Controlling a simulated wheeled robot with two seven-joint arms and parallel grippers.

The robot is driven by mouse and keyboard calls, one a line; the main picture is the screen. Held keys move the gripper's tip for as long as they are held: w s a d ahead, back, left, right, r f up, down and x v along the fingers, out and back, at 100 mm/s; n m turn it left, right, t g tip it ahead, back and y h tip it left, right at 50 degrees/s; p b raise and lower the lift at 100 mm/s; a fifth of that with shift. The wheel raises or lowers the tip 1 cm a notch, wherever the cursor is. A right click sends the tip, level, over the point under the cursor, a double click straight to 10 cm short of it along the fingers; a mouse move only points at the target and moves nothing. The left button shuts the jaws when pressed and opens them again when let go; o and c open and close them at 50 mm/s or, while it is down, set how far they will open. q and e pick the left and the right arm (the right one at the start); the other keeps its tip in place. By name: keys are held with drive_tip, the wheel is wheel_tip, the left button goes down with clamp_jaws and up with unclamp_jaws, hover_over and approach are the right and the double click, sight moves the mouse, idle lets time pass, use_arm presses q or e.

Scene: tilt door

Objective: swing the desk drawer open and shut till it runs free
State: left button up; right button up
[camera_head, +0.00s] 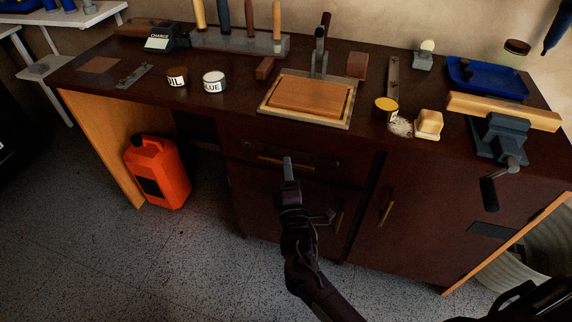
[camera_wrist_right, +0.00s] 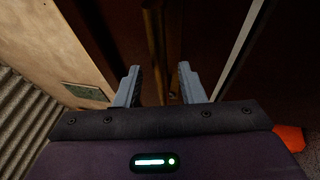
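The desk drawer (camera_head: 342,168) is dark brown and sits under the desk top, left of centre in the head view. Its front looks flush with the desk. Its brass bar handle (camera_head: 268,158) runs across the front. My right gripper (camera_head: 288,163) is at the handle, covering part of it. In the right wrist view my right gripper (camera_wrist_right: 158,80) has its two grey fingers apart, with the brass handle (camera_wrist_right: 153,35) running up between them. Whether either finger touches the handle I cannot tell. My left gripper is not in view.
The desk top (camera_head: 225,105) holds a wooden board (camera_head: 308,96), tins, a blue tray (camera_head: 487,78) and a vise (camera_head: 502,138). A cupboard door handle (camera_head: 386,208) projects at right. An orange canister (camera_head: 157,173) stands at left. The speckled floor in front is clear.

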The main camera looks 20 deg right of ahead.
drive_tip(key=shift+x, duration=1.3)
clamp_jaws()
